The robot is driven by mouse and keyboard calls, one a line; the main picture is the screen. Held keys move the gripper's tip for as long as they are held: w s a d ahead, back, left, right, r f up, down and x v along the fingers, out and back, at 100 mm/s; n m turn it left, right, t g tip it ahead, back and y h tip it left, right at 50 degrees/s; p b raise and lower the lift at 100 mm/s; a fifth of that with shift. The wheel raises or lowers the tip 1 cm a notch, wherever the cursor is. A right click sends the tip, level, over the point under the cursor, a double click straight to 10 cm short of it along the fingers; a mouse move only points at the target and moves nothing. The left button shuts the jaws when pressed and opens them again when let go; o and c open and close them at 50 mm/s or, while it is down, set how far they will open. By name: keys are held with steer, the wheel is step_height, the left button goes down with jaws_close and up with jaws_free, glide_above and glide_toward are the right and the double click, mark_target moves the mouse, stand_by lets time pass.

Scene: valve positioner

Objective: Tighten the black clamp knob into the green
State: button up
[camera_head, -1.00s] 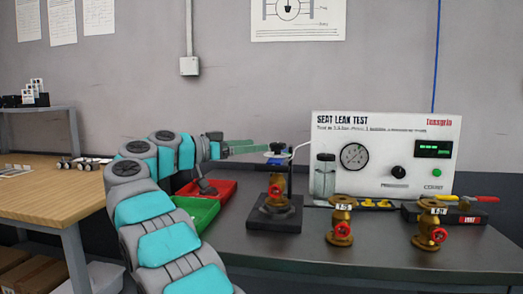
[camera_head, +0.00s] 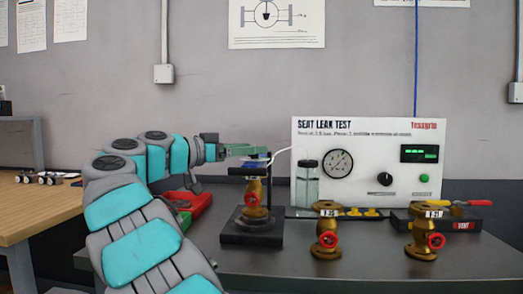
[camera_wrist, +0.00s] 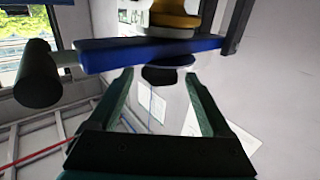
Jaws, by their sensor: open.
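The clamp stand (camera_head: 252,238) is on the grey bench, with a brass valve with a red handwheel (camera_head: 256,190) held upright in it. A blue crossbar (camera_head: 254,161) lies across its top; it also shows in the wrist view (camera_wrist: 110,52). A dark round knob (camera_wrist: 160,76) shows at the bar in the wrist view, between and just beyond my fingertips. My gripper (camera_head: 262,151) is open and level with the clamp top, its fingers (camera_wrist: 158,84) apart and empty. A black cylinder (camera_wrist: 38,75) sits beside the bar. I cannot make out a green mark on the clamp.
Two brass valves (camera_head: 327,232) (camera_head: 425,235) stand to the right. Behind is the leak test panel (camera_head: 360,160) with a gauge, black knob and green button. A red tray (camera_head: 200,203) lies left of the stand, partly behind my arm. The bench front is free.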

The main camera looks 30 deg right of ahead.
steer(key=shift+w+d, duration=0.15)
steer(key=shift+d, duration=1.15)
steer(key=shift+w+d, duration=0.1)
steer(key=shift+d, duration=1.2)
steer(key=shift+r, duration=0.1)
jaws_close()
